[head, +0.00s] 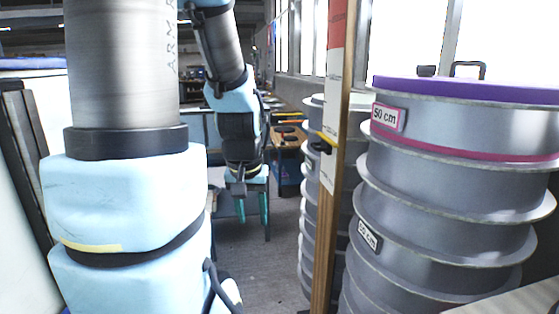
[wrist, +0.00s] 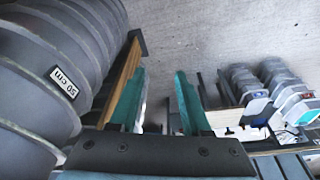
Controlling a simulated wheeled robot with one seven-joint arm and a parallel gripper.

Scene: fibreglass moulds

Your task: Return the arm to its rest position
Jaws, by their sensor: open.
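My gripper (head: 253,212) hangs from my arm in the middle of the head view, its two teal fingers pointing down and apart. Nothing is between them. My arm's light blue and metal links fill the left of that view. The gripper touches nothing that I can see.
Stacked grey ringed moulds (head: 450,195) with "50 cm" labels stand close at right, also at left in the wrist view (wrist: 45,95). A wooden post (head: 333,150) stands beside them. Grey floor (head: 260,275) is clear along the aisle. Benches (head: 290,135) stand behind.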

